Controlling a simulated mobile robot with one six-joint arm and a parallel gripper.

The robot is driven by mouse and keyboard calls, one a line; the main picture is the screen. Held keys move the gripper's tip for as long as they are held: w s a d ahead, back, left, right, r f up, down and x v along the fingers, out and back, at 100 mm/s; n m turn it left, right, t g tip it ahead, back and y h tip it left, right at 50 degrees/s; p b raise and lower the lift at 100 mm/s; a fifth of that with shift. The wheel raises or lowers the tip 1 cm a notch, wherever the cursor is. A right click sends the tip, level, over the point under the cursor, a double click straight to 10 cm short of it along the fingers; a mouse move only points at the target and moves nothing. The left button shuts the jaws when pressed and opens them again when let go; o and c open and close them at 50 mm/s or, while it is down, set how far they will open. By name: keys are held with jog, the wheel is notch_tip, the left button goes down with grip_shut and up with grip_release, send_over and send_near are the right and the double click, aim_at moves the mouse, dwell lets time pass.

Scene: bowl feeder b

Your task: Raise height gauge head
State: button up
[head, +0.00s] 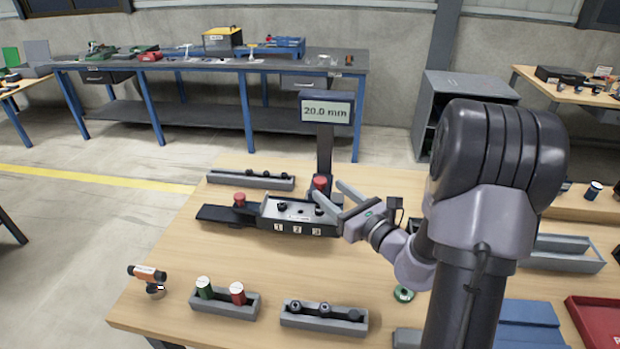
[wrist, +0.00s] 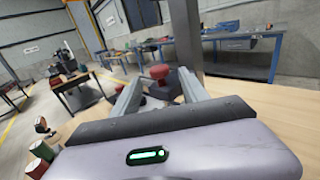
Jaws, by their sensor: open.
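The height gauge has a dark column (head: 325,150) with a display (head: 327,111) on top reading 20.0 mm. Its head (head: 321,187) carries a red knob (head: 320,181) low on the column, above the dark fixture (head: 262,213) marked 1, 2, 3. My gripper (head: 329,188) is open, its fingers reaching toward the knob from the right. In the wrist view the red knob (wrist: 160,72) shows between the fingertips of my gripper (wrist: 160,82), with the dark head block (wrist: 186,84) beside it. I cannot tell whether a finger touches it.
A second red knob (head: 239,197) stands on the fixture's left part. A grey rail (head: 250,180) lies behind. In front are a tray with green and red cylinders (head: 225,304), another tray (head: 323,318) and an orange-black tool (head: 150,276). Bare wood lies between.

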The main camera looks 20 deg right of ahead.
aim_at(316, 179)
jog(key=w, duration=0.2)
jog(key=w+a, duration=0.1)
jog(key=w, duration=0.4)
jog(key=shift+w+a+b, duration=0.3)
jog(key=shift+w+b, duration=0.1)
jog(key=shift+c, duration=0.4)
grip_shut()
jog(key=shift+r, duration=0.1)
dwell(0.4)
